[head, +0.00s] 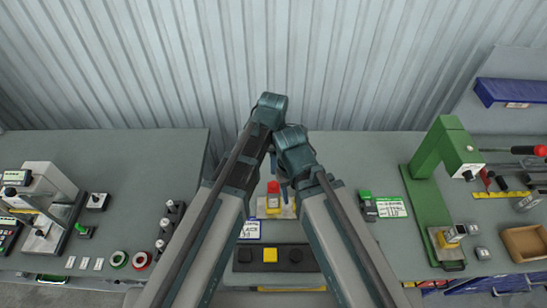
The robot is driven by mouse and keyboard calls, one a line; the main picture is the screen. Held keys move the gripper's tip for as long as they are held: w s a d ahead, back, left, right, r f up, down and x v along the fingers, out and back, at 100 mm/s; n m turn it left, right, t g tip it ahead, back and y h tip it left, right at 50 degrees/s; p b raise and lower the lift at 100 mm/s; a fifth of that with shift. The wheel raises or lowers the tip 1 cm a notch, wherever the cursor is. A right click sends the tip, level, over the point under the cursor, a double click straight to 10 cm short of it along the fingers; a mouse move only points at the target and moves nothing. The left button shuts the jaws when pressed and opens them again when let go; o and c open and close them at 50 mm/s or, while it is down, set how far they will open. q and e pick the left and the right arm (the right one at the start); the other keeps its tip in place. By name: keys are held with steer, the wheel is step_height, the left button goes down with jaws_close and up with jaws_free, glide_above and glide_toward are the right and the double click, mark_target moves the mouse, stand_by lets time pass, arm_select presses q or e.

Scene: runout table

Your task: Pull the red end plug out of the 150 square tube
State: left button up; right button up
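A small red piece (273,187) sits on top of a yellow block (273,203) on a pale base between my two forearms; it may be the red end plug, but I cannot tell. I cannot make out a square tube marked 150. My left arm reaches up from the lower left and bends over at the top centre. My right arm bends just right of it, and slim bluish parts (284,191) hang below it beside the red piece. The fingertips of both grippers are hidden or too small to read, and so is any contact.
A dark strip with yellow and black blocks (270,257) lies in front. A green press (434,165) and brown tray (526,243) stand right. A corrugated wall (120,70) closes the back. The left table's rear is clear.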

mark_target(273, 183)
arm_select(q)
step_height(273, 183, down, 14)
steer(key=b, duration=1.3)
steer(key=shift+r, duration=0.25)
steer(key=shift+r, duration=0.1)
jaws_close()
steer(key=shift+r, duration=0.15)
stand_by(1.3)
steer(key=shift+r+p, duration=2.3)
steer(key=shift+p, duration=0.2)
